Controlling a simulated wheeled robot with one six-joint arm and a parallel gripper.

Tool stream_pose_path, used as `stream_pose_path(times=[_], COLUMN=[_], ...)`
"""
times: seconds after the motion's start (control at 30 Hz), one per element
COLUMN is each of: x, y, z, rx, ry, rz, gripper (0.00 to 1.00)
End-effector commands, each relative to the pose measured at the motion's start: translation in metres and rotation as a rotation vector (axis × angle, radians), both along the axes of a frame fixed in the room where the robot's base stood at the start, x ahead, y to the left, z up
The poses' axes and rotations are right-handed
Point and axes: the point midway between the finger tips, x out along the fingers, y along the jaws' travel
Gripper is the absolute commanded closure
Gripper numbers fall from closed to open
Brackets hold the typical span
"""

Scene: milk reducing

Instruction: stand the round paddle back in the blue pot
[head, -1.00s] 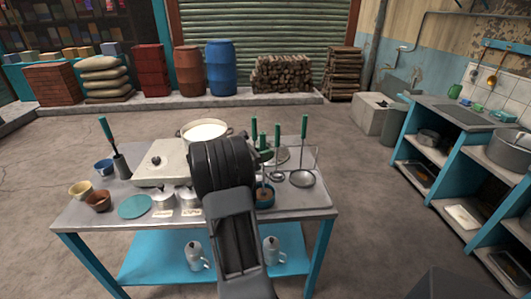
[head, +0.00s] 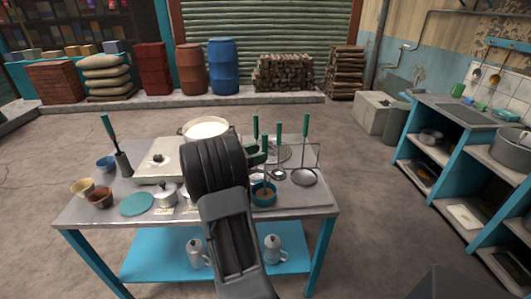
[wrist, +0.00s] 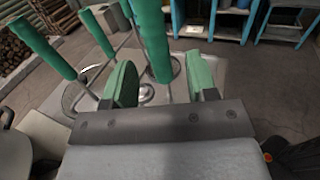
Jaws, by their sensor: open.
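The small blue pot (head: 264,197) stands on the table just right of my arm. A green-handled tool (head: 265,150) rises above it, with something brown in the pot; whether it stands inside or behind is hard to tell. Other upright green-handled tools stand close by, one with a round flat head (head: 304,177). I cannot tell for certain which is the round paddle. My gripper (head: 259,154) is open near the handles. In the wrist view its green-padded jaws (wrist: 161,82) are apart, and a green handle (wrist: 153,38) shows in line with the gap, apparently not gripped.
A pan of white liquid (head: 205,129) stands at the table's back, near my arm. A dark holder (head: 123,165) with a green-handled tool, bowls, a teal disc (head: 137,204) and metal pots fill the left.

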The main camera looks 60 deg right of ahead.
Motion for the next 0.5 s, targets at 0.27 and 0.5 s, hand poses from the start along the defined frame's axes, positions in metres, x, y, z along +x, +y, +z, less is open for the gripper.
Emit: stream_pose_path(times=[0.27,0.5], x=[0.031,0.048], y=[0.048,0.074], z=[0.0,0.001], rx=[-0.001,-0.001], ry=[-0.002,0.0], rz=[0.003,0.002], gripper=[0.48,0.48])
